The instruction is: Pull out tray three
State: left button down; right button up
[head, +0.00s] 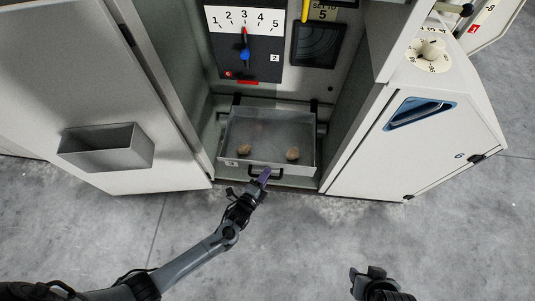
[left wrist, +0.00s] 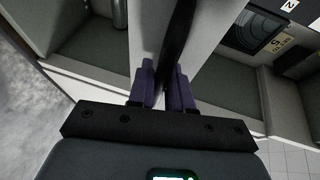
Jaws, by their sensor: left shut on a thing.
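Tray three (head: 265,157) is a shallow grey metal tray with a "3" label on its front left, low in the open cabinet. Two brown lumps (head: 292,154) lie in it. Its front is near the cabinet's bottom front edge. A dark bar handle (head: 275,177) is on the tray's front. My left gripper (head: 263,177) is shut on this handle. In the left wrist view the purple fingers (left wrist: 163,85) close around a dark bar (left wrist: 178,45). My right gripper (head: 368,273) is at the bottom right, away from the tray; its jaw opening is unclear.
A cabinet door with a grey bin (head: 105,148) stands open on the left. A white door with a blue-rimmed recess (head: 420,113) is on the right. A dial panel with a blue knob (head: 245,55) is above the tray. The grey floor in front is clear.

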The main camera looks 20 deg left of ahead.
pick_arm(q)
jog(key=s+d+p, duration=0.2)
jog(key=s+p, duration=0.1)
jog(key=s, duration=0.5)
jog(key=shift+r, duration=0.1)
jog(key=c, duration=1.1)
grip_release()
jog(key=p+v, duration=0.3)
jog(key=v, duration=0.8)
jog(key=shift+p, duration=0.3)
jog(key=shift+w, duration=0.1)
